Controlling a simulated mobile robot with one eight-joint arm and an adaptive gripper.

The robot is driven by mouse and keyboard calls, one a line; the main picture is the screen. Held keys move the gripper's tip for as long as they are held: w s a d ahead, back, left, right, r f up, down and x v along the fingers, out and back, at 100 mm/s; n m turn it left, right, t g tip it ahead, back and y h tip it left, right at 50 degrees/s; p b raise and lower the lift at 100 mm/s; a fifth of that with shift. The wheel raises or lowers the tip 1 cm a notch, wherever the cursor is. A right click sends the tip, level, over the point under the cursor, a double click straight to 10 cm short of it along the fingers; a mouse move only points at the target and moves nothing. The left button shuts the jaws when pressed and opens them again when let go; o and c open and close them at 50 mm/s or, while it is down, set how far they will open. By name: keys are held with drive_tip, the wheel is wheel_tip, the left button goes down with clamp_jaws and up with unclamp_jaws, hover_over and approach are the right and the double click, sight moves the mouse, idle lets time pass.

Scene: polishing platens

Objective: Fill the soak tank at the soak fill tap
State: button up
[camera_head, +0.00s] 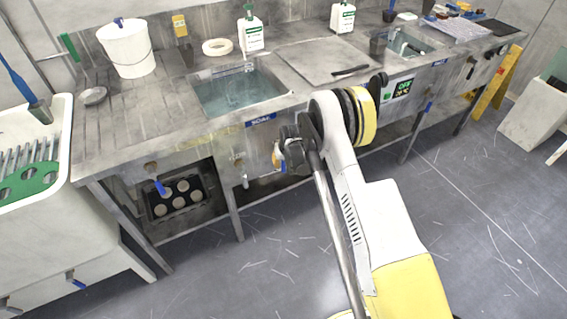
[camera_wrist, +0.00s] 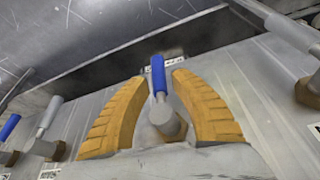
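The soak tank (camera_head: 205,113) is a sink set into the steel bench, with a blue SOAK label on its front edge. Blue-green liquid or basin floor shows inside; I cannot tell the level. In the wrist view a tap with a blue lever (camera_wrist: 158,75) and a round metal body stands between the two yellow fingers of my gripper (camera_wrist: 160,112). The fingers are apart, with gaps on both sides of the lever. A small label behind the lever is unreadable. In the head view my gripper (camera_head: 276,158) is at the bench's front panel, mostly hidden by my arm.
A white bucket (camera_head: 130,48), bottles (camera_head: 250,32) and a display reading OFF (camera_head: 403,88) are along the bench. The floor in front is clear.

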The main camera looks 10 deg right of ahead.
clamp_jaws()
drive_tip(key=shift+h, duration=0.3)
drive_tip(key=shift+w+d+n+t+h, duration=0.15)
drive_tip(key=shift+d+n+t+h, duration=0.25)
drive_tip(key=shift+h, duration=0.6)
drive_tip(key=shift+w+d+r+t+h, duration=0.15)
drive_tip(key=shift+d+t+h, duration=0.25)
drive_tip(key=shift+h, duration=0.35)
drive_tip(key=shift+w+d+r+t+h, duration=0.15)
drive_tip(key=shift+d+t+h, duration=0.2)
drive_tip(key=shift+h, duration=0.4)
drive_tip(key=shift+o, duration=2.1)
unclamp_jaws()
drive_tip(key=shift+s+a+r, duration=0.15)
